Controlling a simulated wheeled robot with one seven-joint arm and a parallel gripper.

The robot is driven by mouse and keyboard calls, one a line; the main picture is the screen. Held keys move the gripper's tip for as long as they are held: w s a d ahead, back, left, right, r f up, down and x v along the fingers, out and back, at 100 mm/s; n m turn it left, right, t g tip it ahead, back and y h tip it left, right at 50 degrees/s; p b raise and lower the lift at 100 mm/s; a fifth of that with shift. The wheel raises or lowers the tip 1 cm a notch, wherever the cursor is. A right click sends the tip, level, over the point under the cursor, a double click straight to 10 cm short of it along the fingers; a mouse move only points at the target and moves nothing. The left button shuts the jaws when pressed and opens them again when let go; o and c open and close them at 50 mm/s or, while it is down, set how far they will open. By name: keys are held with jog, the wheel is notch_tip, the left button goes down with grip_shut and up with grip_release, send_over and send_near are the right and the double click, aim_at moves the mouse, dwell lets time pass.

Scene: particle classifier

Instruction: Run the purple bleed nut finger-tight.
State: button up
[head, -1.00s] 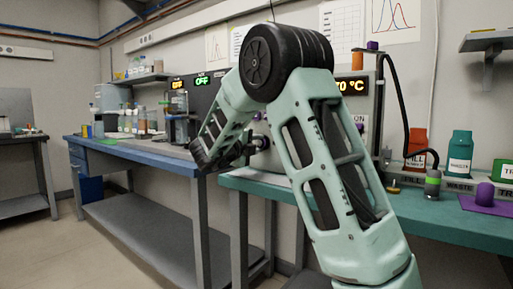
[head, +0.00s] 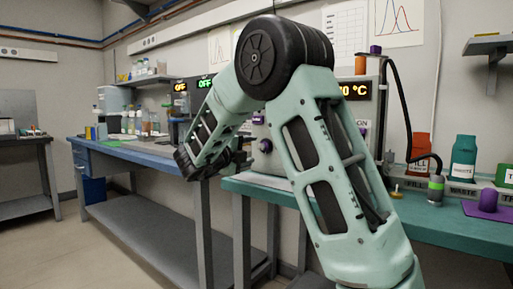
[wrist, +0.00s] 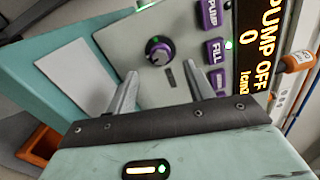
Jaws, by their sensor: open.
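Several purple parts show, and I cannot tell for sure which is the bleed nut. A purple knob (head: 265,146) is on the machine's front, beside my gripper (head: 243,157). In the wrist view a dark round knob with a purple ring (wrist: 158,50) shows on the panel, beyond and between the fingers of my gripper (wrist: 160,72). The fingers are apart and hold nothing. In the head view my arm hides much of the machine front.
The machine stands on a teal bench (head: 440,222). Purple FILL button (wrist: 215,50) is on the panel. A blue bench (head: 135,150) is at left.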

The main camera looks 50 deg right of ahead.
jog(key=s+a+p, duration=0.1)
jog(key=a, duration=1.1)
jog(key=shift+a+p, duration=0.15)
jog(key=shift+p, duration=0.25)
